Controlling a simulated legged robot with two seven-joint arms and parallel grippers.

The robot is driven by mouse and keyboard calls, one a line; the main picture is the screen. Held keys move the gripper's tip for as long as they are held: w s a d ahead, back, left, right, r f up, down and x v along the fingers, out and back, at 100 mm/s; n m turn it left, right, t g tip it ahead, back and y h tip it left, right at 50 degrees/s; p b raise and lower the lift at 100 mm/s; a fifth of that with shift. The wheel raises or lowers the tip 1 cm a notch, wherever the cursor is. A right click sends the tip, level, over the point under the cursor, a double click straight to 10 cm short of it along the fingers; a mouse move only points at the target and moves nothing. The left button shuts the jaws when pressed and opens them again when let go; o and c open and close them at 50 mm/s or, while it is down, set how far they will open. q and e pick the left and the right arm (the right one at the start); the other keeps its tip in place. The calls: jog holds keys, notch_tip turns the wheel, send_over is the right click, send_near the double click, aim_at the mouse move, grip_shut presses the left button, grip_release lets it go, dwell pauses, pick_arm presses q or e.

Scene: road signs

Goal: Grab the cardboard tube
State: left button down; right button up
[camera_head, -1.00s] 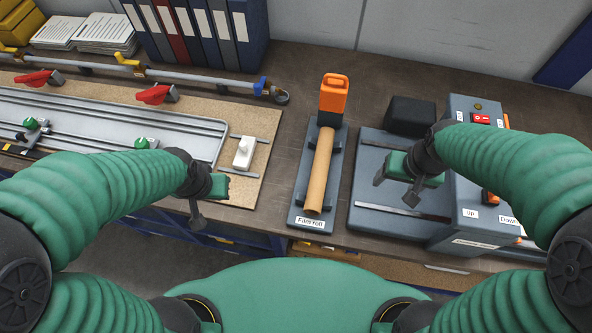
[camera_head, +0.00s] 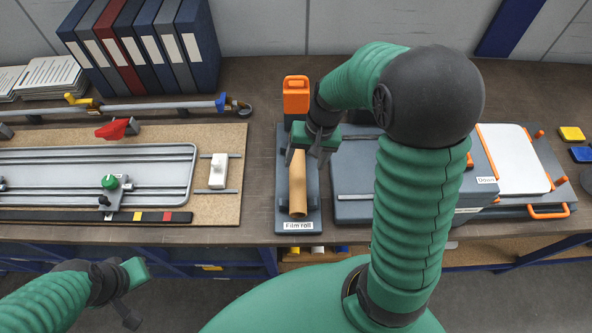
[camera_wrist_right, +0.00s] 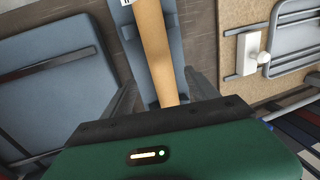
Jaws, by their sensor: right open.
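The cardboard tube (camera_head: 298,187) is light brown and lies lengthwise in a dark grey holder (camera_head: 284,215) labelled "Film roll". My right gripper (camera_head: 308,160) is over the tube's far half, with its fingers pointing down and open. In the right wrist view the tube (camera_wrist_right: 155,45) runs between the two fingers of the gripper (camera_wrist_right: 160,95), and its lower end there is hidden behind the gripper body. I cannot tell whether the fingers touch the tube. My left gripper (camera_head: 133,295) hangs in front of the table's front edge, away from the tube; its jaw state is unclear.
A grey machine base (camera_head: 350,208) is close on the right. A cork board (camera_head: 228,150) with a metal frame and a white switch lies left. Blue and red binders (camera_head: 150,45) stand behind.

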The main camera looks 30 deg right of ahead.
aim_at(299, 175)
jog(key=shift+x, duration=0.95)
jog(key=x, duration=0.3)
jog(key=a+x, duration=0.1)
jog(key=x, duration=0.1)
jog(key=shift+s+f, duration=0.2)
jog(key=shift+w+f, duration=0.1)
jog(key=shift+f, duration=0.05)
jog(key=shift+d, duration=0.35)
jog(key=shift+c, duration=0.2)
jog(key=shift+d, duration=0.1)
jog(key=shift+c, duration=1.3)
jog(key=shift+a, duration=0.25)
grip_shut()
